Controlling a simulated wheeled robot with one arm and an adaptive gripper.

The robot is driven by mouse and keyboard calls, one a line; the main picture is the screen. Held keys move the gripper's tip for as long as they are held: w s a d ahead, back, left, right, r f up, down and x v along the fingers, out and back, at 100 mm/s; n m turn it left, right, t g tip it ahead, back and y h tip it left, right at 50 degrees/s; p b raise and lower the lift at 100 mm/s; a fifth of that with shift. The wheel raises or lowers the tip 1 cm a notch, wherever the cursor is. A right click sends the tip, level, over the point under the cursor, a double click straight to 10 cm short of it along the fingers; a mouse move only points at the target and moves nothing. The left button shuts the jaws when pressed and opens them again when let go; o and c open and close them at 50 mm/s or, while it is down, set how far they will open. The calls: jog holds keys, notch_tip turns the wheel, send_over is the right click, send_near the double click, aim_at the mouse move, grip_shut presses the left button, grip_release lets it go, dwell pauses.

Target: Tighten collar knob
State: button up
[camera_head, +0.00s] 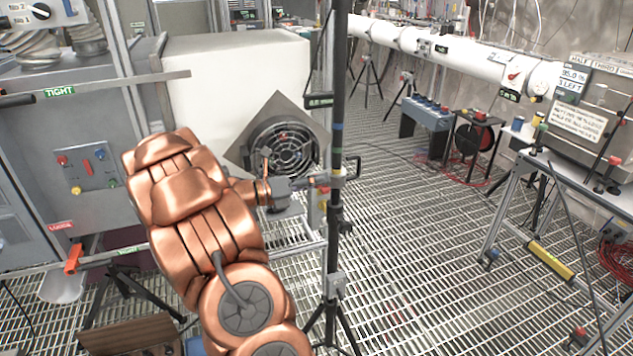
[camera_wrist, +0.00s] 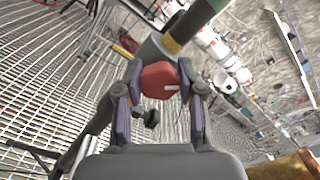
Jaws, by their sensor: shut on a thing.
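The knob is on a dark upright pole (camera_wrist: 186,30), which shows a yellow band just beyond the knob. In the head view my gripper (camera_head: 318,182) reaches from the left to the pole (camera_head: 337,110) at about mid-height. I cannot make out the knob there.
A square fan (camera_head: 285,145) and a white box (camera_head: 240,80) stand behind my arm. A grey bench (camera_head: 560,165) is at the right. Open grating floor (camera_head: 420,240) lies between pole and bench.

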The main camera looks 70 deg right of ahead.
jog(key=shift+m, duration=0.3)
jog(key=m+b, duration=0.2)
jog(key=m, duration=0.2)
jog(key=shift+f, duration=0.15)
jog(key=shift+m+b, duration=1.15)
jog(key=shift+m, duration=0.55)
jog(key=o, duration=1.2)
jog(key=shift+r, duration=0.2)
jog(key=shift+c, duration=0.2)
jog(key=v, duration=1.2)
